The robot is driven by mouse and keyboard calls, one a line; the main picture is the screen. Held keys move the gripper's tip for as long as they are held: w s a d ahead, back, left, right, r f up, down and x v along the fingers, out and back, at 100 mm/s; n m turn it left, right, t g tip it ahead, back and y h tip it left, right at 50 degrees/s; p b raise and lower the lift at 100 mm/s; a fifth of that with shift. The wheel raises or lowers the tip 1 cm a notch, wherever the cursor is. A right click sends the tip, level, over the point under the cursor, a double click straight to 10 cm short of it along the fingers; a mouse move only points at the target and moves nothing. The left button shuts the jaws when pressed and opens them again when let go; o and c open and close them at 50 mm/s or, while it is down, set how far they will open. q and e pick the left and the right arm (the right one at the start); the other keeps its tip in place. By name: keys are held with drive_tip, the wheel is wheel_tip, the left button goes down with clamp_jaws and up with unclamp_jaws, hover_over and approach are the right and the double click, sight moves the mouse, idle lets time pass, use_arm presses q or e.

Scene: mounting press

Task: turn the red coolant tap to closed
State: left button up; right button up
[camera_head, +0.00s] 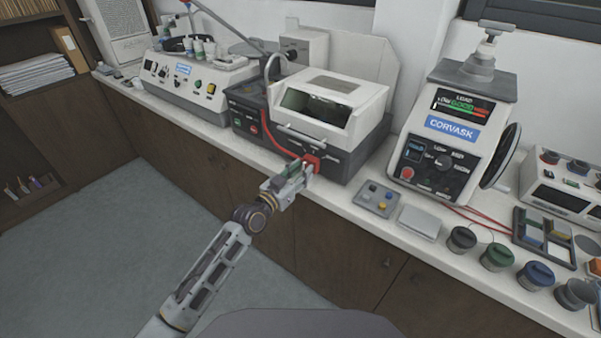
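The machine with the clear-windowed hood (295,125) stands on the bench in the middle of the view. I cannot separate the red tap from the red trim there, and the gripper covers part of that spot. My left gripper (306,170) reaches up from the lower left, with its fingertips at this red area. At this size I cannot tell whether the fingers are open or shut on the tap, nor how the tap is turned. My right gripper is not in view.
A grey pad with coloured buttons (376,199) and a pale flat box (419,223) lie right of the gripper. The Corvask press (450,130) stands further right, with several lidded jars (497,257) before it. Bench cabinets (330,245) are below; the floor at left is clear.

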use_arm(q)
clamp_jaws()
drive_tip(key=shift+r, duration=0.1)
